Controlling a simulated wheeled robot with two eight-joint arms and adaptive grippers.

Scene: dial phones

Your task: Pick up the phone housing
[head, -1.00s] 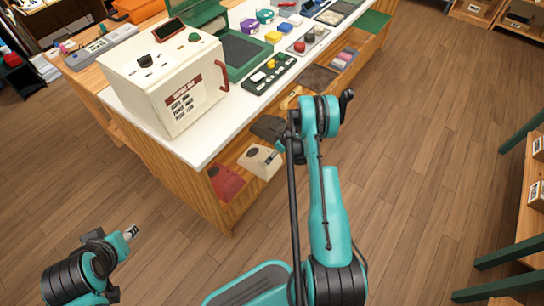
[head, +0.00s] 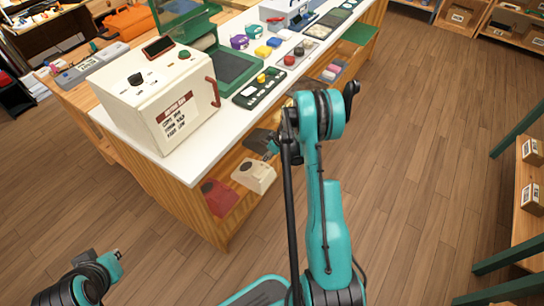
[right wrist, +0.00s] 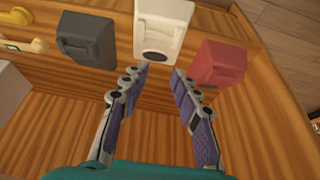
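Three phone housings lie on the low shelf under the white-topped counter: a cream one (head: 253,176), a red one (head: 219,197) and a dark grey one (head: 258,141). In the right wrist view, the cream housing (right wrist: 162,27) is at top centre, the dark grey one (right wrist: 86,38) left of it and the red one (right wrist: 218,64) right. My right gripper (right wrist: 161,68) is open and empty, its fingertips just short of the cream housing's round dial end. In the head view, my right gripper is mostly hidden behind my arm. My left gripper (head: 116,254) is at lower left, away from the counter; its finger state is unclear.
A cream box-shaped machine (head: 160,100) stands on the counter (head: 213,131) above the shelf. The counter's front edge overhangs the housings. A yellow handset (right wrist: 20,15) lies left of the dark housing. The wooden floor (head: 420,140) at right is clear.

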